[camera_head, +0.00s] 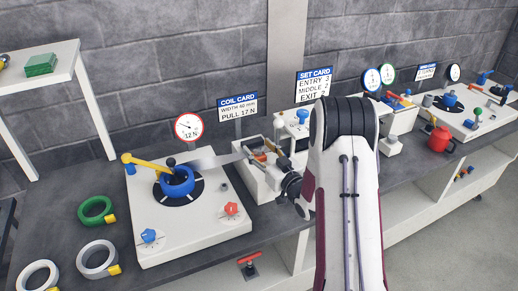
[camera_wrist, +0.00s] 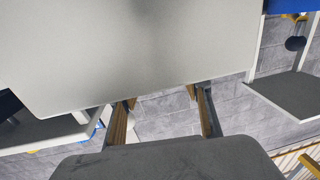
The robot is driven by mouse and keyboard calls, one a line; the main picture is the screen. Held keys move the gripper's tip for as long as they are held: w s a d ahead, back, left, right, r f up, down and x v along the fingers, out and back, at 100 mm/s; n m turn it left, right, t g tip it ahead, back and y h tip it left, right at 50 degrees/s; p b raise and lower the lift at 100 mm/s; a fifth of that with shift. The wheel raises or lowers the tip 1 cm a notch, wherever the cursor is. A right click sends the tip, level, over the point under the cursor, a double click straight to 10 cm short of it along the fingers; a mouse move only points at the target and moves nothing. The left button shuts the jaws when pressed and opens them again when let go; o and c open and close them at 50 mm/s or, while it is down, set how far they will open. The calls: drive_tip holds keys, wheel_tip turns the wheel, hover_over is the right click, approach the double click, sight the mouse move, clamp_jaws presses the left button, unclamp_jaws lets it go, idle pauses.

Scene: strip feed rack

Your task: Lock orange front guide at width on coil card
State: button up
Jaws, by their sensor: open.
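The coil card (camera_head: 238,107) stands behind the left machine and reads width 60 mm, pull 17 N. A small orange part (camera_head: 259,157), which looks like the front guide, sits on the white feed unit (camera_head: 252,182) right of the coil base. Its lock is too small to make out. My gripper (camera_head: 290,185) is dark and partly hidden by my arm, close to the right side of that unit. In the wrist view two spaced tan-faced bars look like its fingers (camera_wrist: 165,112), open with nothing visible between them.
A blue hub (camera_head: 178,182) with a yellow arm (camera_head: 147,163) stands on the white base (camera_head: 190,235). A grey strip (camera_head: 215,159) runs toward the feed unit. Green (camera_head: 96,209) and grey coils (camera_head: 98,260) lie left. A set card (camera_head: 313,83) stands behind; a red can (camera_head: 439,139) is right.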

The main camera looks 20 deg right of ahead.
drive_tip(key=s+d, duration=0.1)
drive_tip(key=s, duration=1)
drive_tip(key=shift+s, duration=0.25)
drive_tip(key=shift+w+d+r, duration=0.1)
idle(0.4)
drive_tip(key=s+a+r+g+h, duration=0.35)
drive_tip(key=r+g, duration=0.25)
drive_tip(key=r, duration=0.4)
drive_tip(key=s+a+r+g, duration=0.1)
drive_tip(key=s+a+g, duration=0.1)
drive_tip(key=s+a, duration=0.3)
drive_tip(key=s+a+r+g+y, duration=0.1)
drive_tip(key=s+a, duration=0.3)
drive_tip(key=s, duration=1)
drive_tip(key=s+a+r+m+g, duration=0.1)
drive_tip(key=s+a+g, duration=0.2)
drive_tip(key=s, duration=0.6)
drive_tip(key=a, duration=0.2)
drive_tip(key=shift+s+a+r+y, duration=0.15)
drive_tip(key=shift+a+r+y, duration=0.2)
drive_tip(key=shift+r, duration=0.05)
